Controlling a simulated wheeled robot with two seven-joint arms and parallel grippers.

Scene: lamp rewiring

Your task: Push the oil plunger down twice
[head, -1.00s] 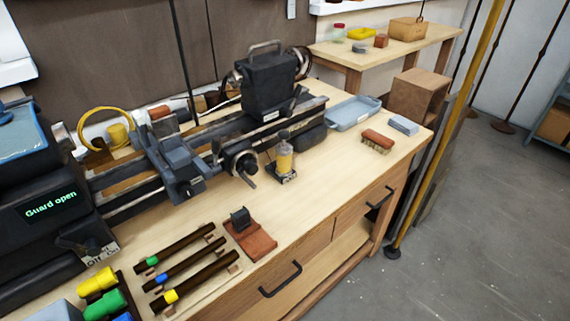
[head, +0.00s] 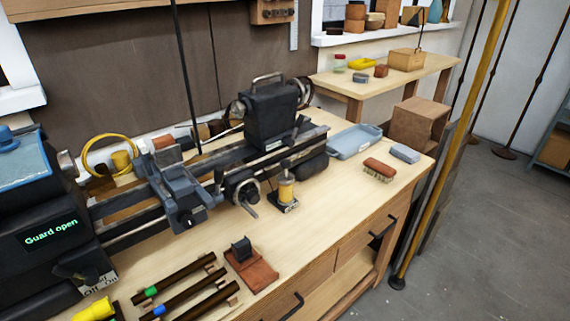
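A small oiler with a yellow body (head: 286,190) and a dark top (head: 285,168) stands upright on a dark base on the wooden bench (head: 330,215). It is just in front of the lathe, right of a handwheel (head: 241,187). The dark top appears to be its plunger, but its height is too small to judge. Neither of my grippers shows in the head view.
The lathe (head: 180,190) runs along the back of the bench, its screen reading "Guard open". A blue tray (head: 354,139), a brush (head: 379,169) and a grey block (head: 405,153) lie to the right. Tool bars (head: 180,282) and a brown-red stand (head: 250,268) lie in front.

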